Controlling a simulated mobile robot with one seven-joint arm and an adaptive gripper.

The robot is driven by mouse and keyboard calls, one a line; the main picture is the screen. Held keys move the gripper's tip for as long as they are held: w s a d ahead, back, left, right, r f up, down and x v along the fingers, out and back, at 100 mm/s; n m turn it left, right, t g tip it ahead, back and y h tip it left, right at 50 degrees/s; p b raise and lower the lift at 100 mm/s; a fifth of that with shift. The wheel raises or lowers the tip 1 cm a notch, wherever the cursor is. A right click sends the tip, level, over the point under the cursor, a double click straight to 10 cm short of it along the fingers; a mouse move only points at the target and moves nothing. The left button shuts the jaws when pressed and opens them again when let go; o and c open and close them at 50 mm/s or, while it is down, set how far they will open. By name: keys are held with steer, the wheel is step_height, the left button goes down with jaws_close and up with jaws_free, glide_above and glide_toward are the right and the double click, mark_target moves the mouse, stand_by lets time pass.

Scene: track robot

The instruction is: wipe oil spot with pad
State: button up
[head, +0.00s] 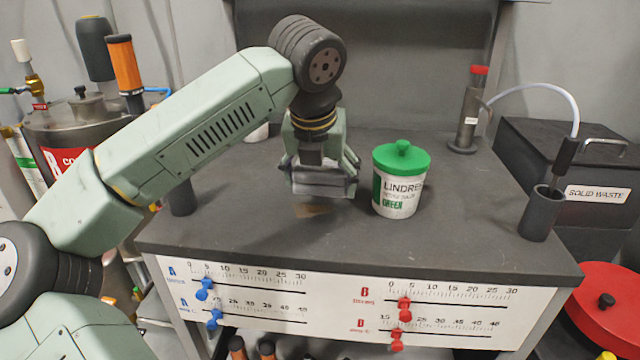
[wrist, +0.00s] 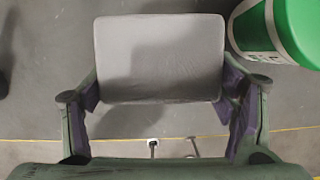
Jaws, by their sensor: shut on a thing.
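My gripper (head: 322,172) points down over the grey bench and is shut on a pale grey pad (head: 322,186). In the wrist view the pad (wrist: 160,58) lies flat and level between the two fingers of my gripper (wrist: 162,95). A brownish oil spot (head: 314,210) shows on the bench just below and in front of the pad in the head view. Part of it may be hidden by the pad. The pad looks a little above the bench, but I cannot tell if it touches. The spot does not show in the wrist view.
A white tub with a green lid (head: 400,180) stands close to the right of my gripper. A dark cup (head: 540,215) is at the bench's right edge, and a red-capped bottle (head: 468,115) at the back. The bench front (head: 350,255) is clear.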

steer(key=shift+r+p, duration=0.65)
steer(key=shift+r, duration=0.65)
